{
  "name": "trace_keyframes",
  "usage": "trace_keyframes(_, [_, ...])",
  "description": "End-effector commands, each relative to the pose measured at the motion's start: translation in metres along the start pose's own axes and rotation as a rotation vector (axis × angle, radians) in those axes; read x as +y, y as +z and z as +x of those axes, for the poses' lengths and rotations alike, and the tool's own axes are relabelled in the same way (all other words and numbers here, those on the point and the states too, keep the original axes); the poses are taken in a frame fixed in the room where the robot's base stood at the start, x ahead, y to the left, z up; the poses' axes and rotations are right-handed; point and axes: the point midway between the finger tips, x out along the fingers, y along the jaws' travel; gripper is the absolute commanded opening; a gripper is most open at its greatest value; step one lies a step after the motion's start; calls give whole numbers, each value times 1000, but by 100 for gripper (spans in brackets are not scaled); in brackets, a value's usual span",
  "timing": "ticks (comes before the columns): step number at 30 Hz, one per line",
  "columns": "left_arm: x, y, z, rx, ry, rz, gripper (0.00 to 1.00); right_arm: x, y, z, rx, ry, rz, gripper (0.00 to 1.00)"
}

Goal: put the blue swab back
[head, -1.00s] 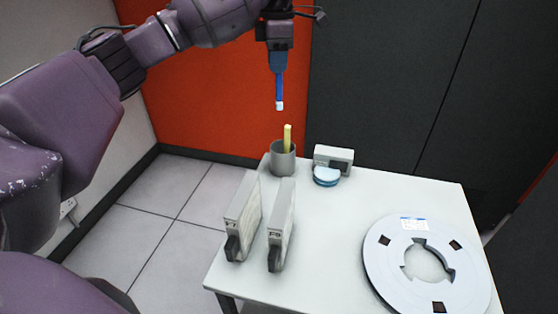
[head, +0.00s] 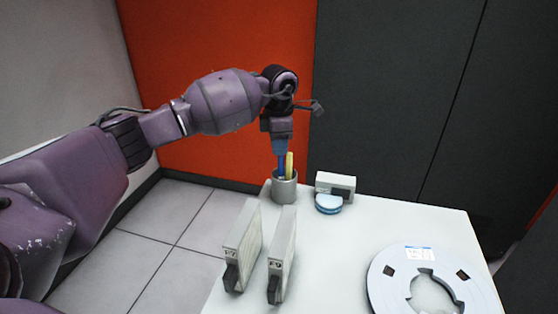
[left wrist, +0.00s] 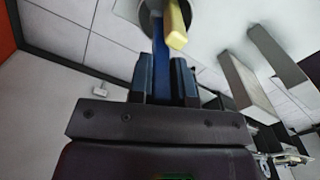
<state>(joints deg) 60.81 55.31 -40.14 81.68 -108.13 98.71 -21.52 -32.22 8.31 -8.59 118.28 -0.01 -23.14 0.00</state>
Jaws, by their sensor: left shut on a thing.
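The blue swab (head: 282,163) is held upright in my left gripper (head: 281,153), which is shut on it. Its lower end is inside the grey cup (head: 285,190) at the table's back left corner; the tip is hidden by the cup wall. A yellow swab (head: 290,165) stands in the same cup, just right of the blue one. In the left wrist view the blue swab (left wrist: 160,50) runs from between the fingers (left wrist: 161,80) into the cup (left wrist: 148,22), beside the yellow swab (left wrist: 176,28). My right gripper is not in view.
Right of the cup are a small grey box (head: 335,183) and a round light-blue item (head: 328,204). Two upright grey cases (head: 242,247) (head: 282,254) stand in front. A large tape reel (head: 390,292) lies at the front right. The white table (head: 345,245) is clear between them.

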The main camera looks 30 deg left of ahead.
Motion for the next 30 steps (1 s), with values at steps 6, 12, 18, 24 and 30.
trace_keyframes(6, [-3, -2, 41, 20, -18, 1, 0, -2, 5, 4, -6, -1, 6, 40])
trace_keyframes(12, [-4, -2, 63, 22, -22, 0, 0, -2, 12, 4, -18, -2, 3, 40])
trace_keyframes(18, [-4, -2, 68, 26, -26, -1, 26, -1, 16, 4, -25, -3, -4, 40])
trace_keyframes(24, [-4, -2, 69, 26, -27, 0, 44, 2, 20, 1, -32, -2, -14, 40])
trace_keyframes(30, [-3, -2, 60, 21, -20, 0, 44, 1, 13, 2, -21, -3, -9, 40])
